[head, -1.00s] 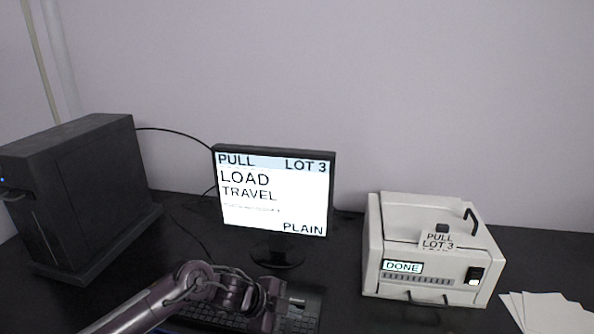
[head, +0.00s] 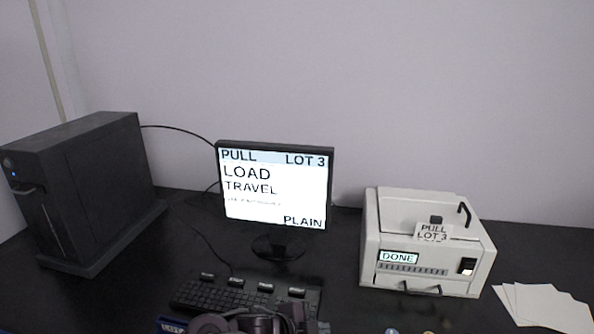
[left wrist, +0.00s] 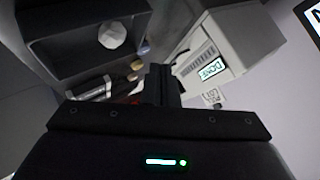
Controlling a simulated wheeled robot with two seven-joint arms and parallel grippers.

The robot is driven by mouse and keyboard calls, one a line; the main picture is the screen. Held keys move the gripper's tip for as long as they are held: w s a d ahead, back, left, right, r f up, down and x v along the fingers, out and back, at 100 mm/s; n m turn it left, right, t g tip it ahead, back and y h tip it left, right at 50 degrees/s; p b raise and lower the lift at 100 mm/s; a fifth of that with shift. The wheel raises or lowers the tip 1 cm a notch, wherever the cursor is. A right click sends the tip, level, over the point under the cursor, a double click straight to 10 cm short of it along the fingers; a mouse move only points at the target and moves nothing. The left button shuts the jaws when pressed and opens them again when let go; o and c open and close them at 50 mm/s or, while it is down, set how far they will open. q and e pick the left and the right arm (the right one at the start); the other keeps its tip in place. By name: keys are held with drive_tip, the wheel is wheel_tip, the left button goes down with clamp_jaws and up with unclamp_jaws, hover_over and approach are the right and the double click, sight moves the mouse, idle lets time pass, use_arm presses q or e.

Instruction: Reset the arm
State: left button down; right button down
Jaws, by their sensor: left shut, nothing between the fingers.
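My left arm (head: 255,321) shows only at the bottom edge of the head view, in front of the keyboard; its lower part is cut off by the frame. In the left wrist view my left gripper (left wrist: 160,84) is shut, with its fingers together and nothing between them. The fingers point toward the side of the pale machine (left wrist: 225,45), apart from it as far as I can tell. My right gripper is in neither view.
The machine (head: 425,240) reads DONE and stands right of the monitor (head: 274,188). The keyboard (head: 240,296) lies before the monitor. A black computer tower (head: 85,190) stands left. White sheets (head: 543,307) lie right. A dark open box (left wrist: 75,50) shows in the wrist view.

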use_arm(q)
drive_tip(key=s+a+f+n+g+y, duration=0.25)
drive_tip(key=s+a+n+y, duration=0.65)
drive_tip(key=s+a+n, duration=1.2)
drive_tip(key=s+a+f+m+g, duration=0.1)
drive_tip(key=a+f+m, duration=0.1)
drive_tip(key=f, duration=1.1)
drive_tip(key=s+a+f+m, duration=0.1)
drive_tip(key=f+m, duration=0.1)
drive_tip(key=f, duration=1.2)
drive_tip(key=s+a+f+g, duration=0.1)
drive_tip(key=s+a+f, duration=0.1)
drive_tip(key=s+f, duration=0.8)
drive_tip(key=s+a+f, duration=0.2)
drive_tip(key=s+f, duration=0.8)
drive_tip(key=shift+s+f+g, duration=0.2)
drive_tip(key=shift+f+g, duration=0.15)
